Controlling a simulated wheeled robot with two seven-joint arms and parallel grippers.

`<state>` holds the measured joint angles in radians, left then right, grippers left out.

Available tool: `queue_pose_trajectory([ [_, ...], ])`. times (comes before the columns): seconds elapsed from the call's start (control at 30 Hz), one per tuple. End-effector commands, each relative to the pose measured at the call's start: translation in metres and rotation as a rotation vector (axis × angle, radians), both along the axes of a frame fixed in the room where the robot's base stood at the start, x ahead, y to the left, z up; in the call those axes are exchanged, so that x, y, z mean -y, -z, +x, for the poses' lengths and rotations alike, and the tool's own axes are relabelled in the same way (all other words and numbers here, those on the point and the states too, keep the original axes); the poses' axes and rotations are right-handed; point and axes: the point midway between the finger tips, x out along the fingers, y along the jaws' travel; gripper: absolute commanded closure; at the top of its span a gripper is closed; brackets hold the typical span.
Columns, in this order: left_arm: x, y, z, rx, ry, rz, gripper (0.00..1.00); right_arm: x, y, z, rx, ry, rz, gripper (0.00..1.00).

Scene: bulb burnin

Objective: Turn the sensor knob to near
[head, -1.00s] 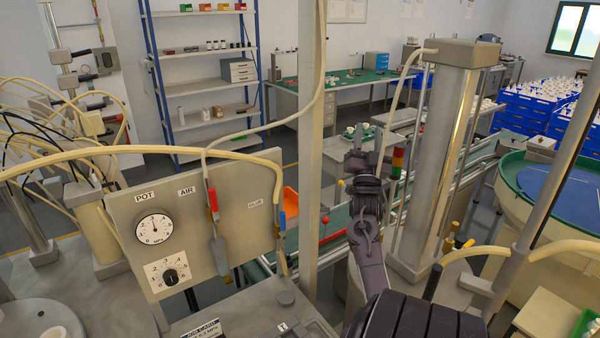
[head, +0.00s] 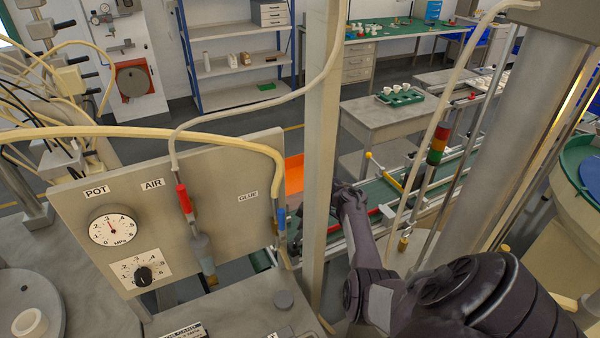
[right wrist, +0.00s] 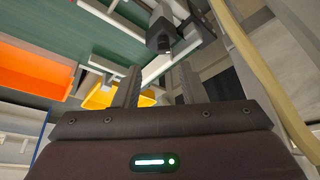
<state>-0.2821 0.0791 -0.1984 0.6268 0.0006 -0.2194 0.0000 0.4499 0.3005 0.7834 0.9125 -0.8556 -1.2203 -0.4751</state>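My right gripper (head: 342,190) reaches in from the lower right, just right of the pale upright post, over the conveyor area. In the right wrist view its two fingers (right wrist: 160,88) stand apart with nothing between them. A dark box-shaped head on a grey bracket (right wrist: 163,32) is just beyond the fingertips, apart from them; it may be the sensor, but I cannot make out a near marking. A black knob (head: 143,275) on a numbered dial sits on the panel at left, under a gauge; no sensor label shows on it. My left gripper is not in view.
The panel (head: 225,190) with hoses and the upright post (head: 322,120) stand left of my right arm. Orange (right wrist: 35,75) and yellow (right wrist: 103,95) bins lie near the gripper.

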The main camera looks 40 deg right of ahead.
Motion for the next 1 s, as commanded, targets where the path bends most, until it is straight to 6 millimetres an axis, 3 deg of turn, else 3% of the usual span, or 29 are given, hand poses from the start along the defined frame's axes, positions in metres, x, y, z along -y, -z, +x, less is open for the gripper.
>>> queue_pose_trajectory([
  [0.1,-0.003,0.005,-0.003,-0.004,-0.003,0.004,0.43,-0.002,0.021,0.005,-0.003,0.002,-0.002,0.63],
  [0.2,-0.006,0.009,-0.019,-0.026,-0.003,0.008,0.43,-0.005,0.036,0.011,-0.003,0.004,-0.002,0.63],
  [0.4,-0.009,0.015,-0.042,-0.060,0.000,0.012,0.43,-0.009,0.056,0.019,0.000,0.007,-0.003,0.63],
  [0.77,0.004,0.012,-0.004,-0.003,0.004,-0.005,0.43,-0.009,0.060,0.020,0.001,0.009,-0.006,0.63],
  [1.0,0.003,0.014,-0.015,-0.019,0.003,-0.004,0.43,-0.009,0.060,0.020,0.001,0.009,-0.006,0.94],
])
